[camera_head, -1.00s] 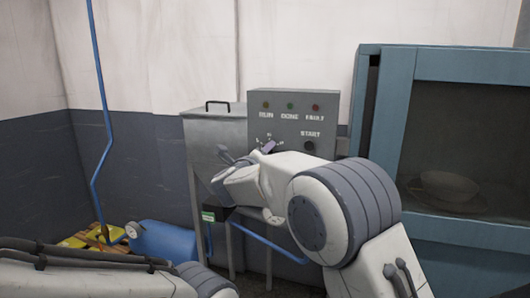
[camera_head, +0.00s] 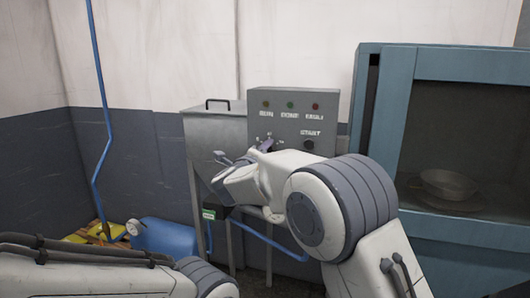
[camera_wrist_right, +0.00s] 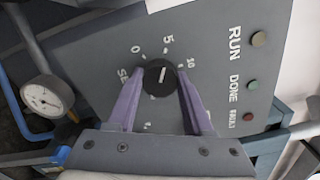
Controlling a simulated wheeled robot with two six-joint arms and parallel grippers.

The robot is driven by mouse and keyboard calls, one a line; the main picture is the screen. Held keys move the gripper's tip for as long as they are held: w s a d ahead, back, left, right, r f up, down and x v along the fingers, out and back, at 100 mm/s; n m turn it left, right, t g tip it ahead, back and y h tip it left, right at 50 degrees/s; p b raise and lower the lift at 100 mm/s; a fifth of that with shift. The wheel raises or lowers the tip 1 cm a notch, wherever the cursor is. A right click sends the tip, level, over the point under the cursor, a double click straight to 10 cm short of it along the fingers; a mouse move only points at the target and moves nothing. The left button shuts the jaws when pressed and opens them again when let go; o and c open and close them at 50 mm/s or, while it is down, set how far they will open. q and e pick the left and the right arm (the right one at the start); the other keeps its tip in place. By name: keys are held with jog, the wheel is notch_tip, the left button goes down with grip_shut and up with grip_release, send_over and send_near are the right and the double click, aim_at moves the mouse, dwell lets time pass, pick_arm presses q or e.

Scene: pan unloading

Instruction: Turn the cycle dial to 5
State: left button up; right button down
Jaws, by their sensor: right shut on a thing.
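The cycle dial (camera_wrist_right: 160,77) is a round black knob on the grey control panel (camera_head: 330,110). In the right wrist view its white line points roughly toward the printed 5, with 0 to the left and 10 to the right of it. My right gripper (camera_wrist_right: 161,80) has its two purple fingers on either side of the knob, shut on it. In the head view the right gripper (camera_head: 265,146) is at the panel's lower left, and the wrist hides much of the dial. My left arm shows at the lower left, but its gripper is out of view.
The panel has RUN, DONE and FAULT lamps and a START button (camera_head: 308,144) right of the dial. A blue-framed cabinet (camera_head: 440,62) with a pan (camera_head: 448,184) behind its window stands right. A gauge (camera_wrist_right: 42,99) shows left in the wrist view.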

jog(key=shift+c, duration=1.5)
grip_release()
jog(key=shift+s, duration=0.1)
jog(key=b+v, duration=0.2)
jog(key=v, duration=0.8)
jog(key=shift+s, duration=0.1)
